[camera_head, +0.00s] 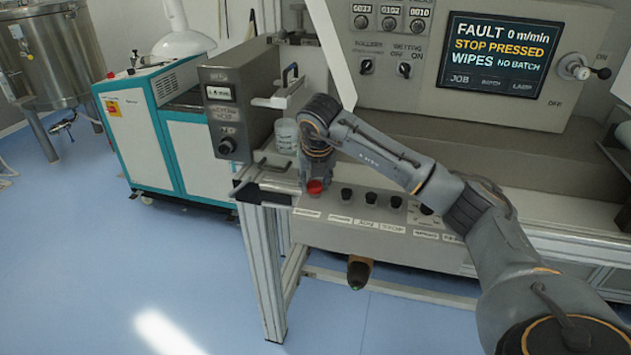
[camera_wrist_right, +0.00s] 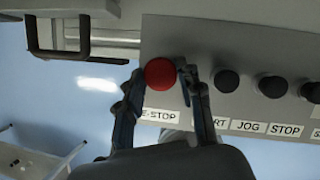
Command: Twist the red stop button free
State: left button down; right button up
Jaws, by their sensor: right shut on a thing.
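The red stop button (camera_head: 315,187) sits at the left end of the sloped control panel, with my right gripper (camera_head: 317,178) over it. In the right wrist view the round red button (camera_wrist_right: 160,74) lies between the two fingers of my right gripper (camera_wrist_right: 160,80), above a label reading E-STOP (camera_wrist_right: 160,115). The fingers are closed against its sides. The screen (camera_head: 500,55) at the upper right reads FAULT, 0 m/min, STOP PRESSED and WIPES NO BATCH. My left gripper is not in view.
Several black knobs (camera_head: 370,199) stand in a row right of the red button, the nearest close to my right finger. A black handle (camera_wrist_right: 75,38) sits left of the panel. A teal and white cabinet (camera_head: 150,130) stands on the blue floor at left.

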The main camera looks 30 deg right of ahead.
jog(key=shift+m+h, duration=0.3)
jog(key=shift+m, duration=0.8)
jog(key=o, duration=1.2)
jog(key=shift+c, duration=0.2)
jog(key=v, duration=1.2)
jog(key=shift+w, duration=0.25)
jog(key=shift+a, duration=0.1)
